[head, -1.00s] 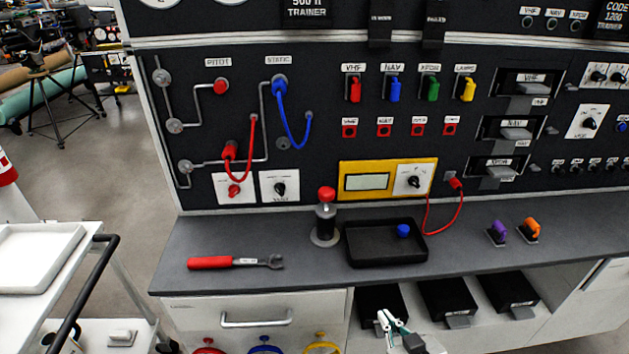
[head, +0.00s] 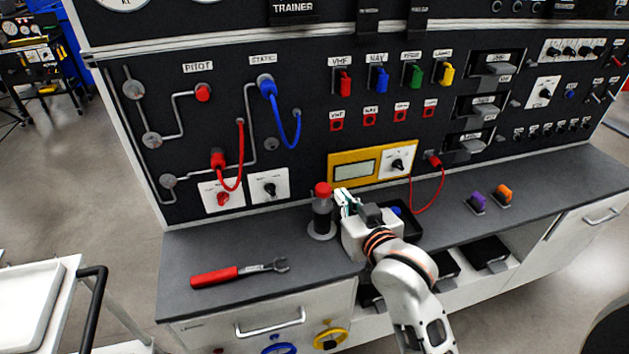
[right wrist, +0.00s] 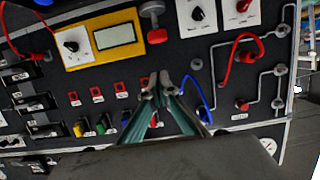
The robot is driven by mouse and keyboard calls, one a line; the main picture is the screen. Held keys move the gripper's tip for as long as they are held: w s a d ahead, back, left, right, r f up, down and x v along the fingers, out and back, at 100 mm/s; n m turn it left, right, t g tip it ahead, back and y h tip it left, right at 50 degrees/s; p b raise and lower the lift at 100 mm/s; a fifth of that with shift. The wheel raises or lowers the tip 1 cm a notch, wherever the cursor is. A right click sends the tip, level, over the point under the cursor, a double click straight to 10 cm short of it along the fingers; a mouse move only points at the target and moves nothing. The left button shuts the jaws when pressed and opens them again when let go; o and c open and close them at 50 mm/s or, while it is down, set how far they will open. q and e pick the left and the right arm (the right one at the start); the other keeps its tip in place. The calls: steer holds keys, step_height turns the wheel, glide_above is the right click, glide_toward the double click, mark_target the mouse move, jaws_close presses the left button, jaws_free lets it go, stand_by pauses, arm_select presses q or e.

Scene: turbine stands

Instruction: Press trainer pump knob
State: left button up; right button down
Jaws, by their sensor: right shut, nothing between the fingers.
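The trainer pump (head: 322,215) stands upright on the grey bench, a dark cylinder on a round base. Its red knob (head: 323,189) is on top. In the right wrist view, where the panel looks upside down, the red knob (right wrist: 156,36) is at the top middle. My right gripper (head: 343,198) is shut and empty just right of the pump in the head view; I cannot tell there whether it touches. In the right wrist view the fingertips (right wrist: 161,82) show apart from the knob. My left gripper is not in view.
A black tray (head: 408,232) is partly hidden behind my right gripper. A red-handled wrench (head: 238,272) lies at the front left of the bench. A yellow display panel (head: 358,167) and a red cable (head: 441,185) are on the panel behind.

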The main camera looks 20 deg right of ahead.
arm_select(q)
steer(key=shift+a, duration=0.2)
arm_select(e)
steer(key=shift+w+a+r, duration=0.2)
steer(key=shift+w+r, duration=0.05)
steer(key=shift+r, duration=0.4)
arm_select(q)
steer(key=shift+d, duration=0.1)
arm_select(e)
steer(key=shift+w, duration=0.1)
glide_above(323, 190)
steer(key=s, duration=0.1)
step_height(323, 190, down, 2)
steer(key=f, duration=0.4)
steer(key=shift+s+d+f, duration=0.1)
steer(key=shift+s+d, duration=0.05)
steer(key=shift+d, duration=0.2)
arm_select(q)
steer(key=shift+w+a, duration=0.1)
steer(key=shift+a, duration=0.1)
arm_select(e)
steer(key=shift+f, duration=0.2)
